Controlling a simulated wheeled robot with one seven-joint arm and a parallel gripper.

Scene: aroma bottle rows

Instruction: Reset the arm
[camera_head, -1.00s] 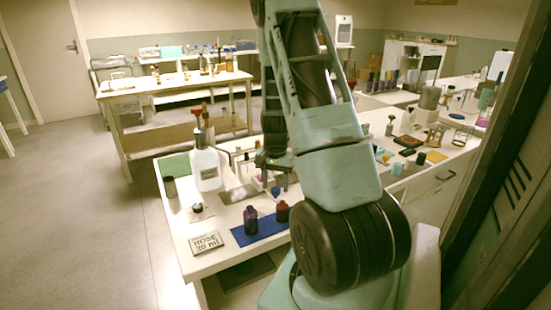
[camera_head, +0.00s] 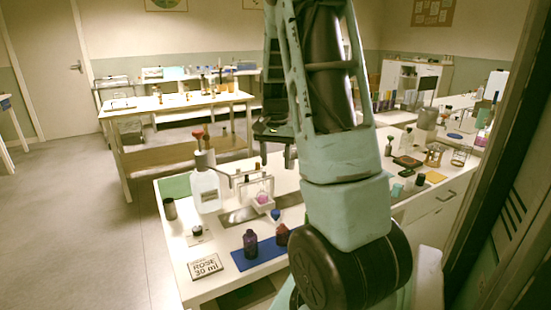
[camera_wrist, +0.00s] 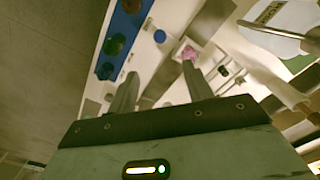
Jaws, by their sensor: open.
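My gripper (camera_head: 275,158) hangs above the back part of the near white table (camera_head: 180,245), fingers down, open and empty. In the wrist view my gripper (camera_wrist: 160,70) shows two separated fingers with nothing between them. The blue mat also shows in the wrist view (camera_wrist: 128,30).
A long counter (camera_head: 440,190) with several items lies right. Floor at left is clear.

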